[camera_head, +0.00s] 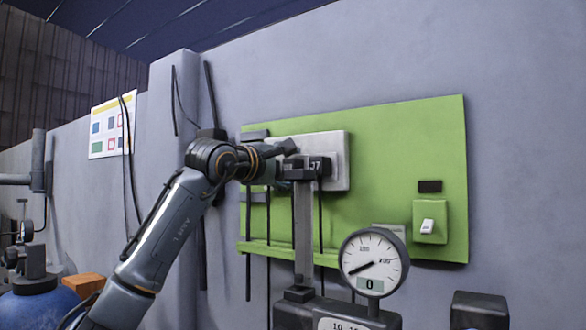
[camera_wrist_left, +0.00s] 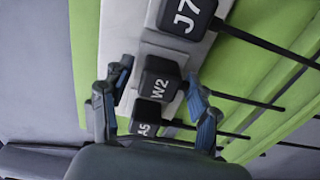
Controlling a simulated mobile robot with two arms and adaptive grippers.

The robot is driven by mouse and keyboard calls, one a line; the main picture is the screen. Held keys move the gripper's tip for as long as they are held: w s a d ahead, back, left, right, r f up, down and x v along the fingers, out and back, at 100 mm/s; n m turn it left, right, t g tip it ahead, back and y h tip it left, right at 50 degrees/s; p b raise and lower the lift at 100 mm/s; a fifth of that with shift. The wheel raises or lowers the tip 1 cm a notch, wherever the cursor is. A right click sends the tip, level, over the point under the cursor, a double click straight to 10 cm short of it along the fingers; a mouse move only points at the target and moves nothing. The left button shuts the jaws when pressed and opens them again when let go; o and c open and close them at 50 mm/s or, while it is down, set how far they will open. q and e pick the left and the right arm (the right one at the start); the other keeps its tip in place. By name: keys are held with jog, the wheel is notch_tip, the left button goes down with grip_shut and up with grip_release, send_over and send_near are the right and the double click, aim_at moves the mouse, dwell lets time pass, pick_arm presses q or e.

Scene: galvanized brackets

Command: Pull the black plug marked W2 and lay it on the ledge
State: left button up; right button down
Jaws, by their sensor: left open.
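The black plug marked W2 (camera_wrist_left: 158,82) sits at the light grey socket plate (camera_head: 340,165) on the green board. In the left wrist view it lies between the two fingers of my left gripper (camera_wrist_left: 159,75), which is open around it. In the head view this gripper (camera_head: 284,160) is at the plate and hides W2. Black plug J7 (camera_wrist_left: 187,16) is on one side of W2, and plug A5 (camera_wrist_left: 147,116) is on the other, close to the fingers. J7 also shows in the head view (camera_head: 320,166). The green ledge (camera_head: 275,250) runs along the board's lower edge.
Black cables hang from the plugs. A grey post (camera_head: 304,225) and a round gauge (camera_head: 374,263) stand in front of the board. A white switch (camera_head: 427,227) is at the right of the board. A wooden block (camera_head: 84,283) lies at lower left.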

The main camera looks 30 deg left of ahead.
aim_at(288, 167)
pick_arm(q)
grip_shut()
jog(key=shift+s, duration=0.1)
jog(key=shift+s+a+b, duration=0.15)
jog(key=shift+s+b, duration=0.25)
jog(key=shift+s, duration=0.3)
jog(key=shift+s+a+b, duration=0.1)
jog(key=shift+s+b, duration=0.3)
jog(key=shift+s, duration=0.25)
jog(key=shift+s+a+b, duration=0.2)
jog(key=shift+s+b, duration=0.45)
jog(key=shift+s, duration=0.9)
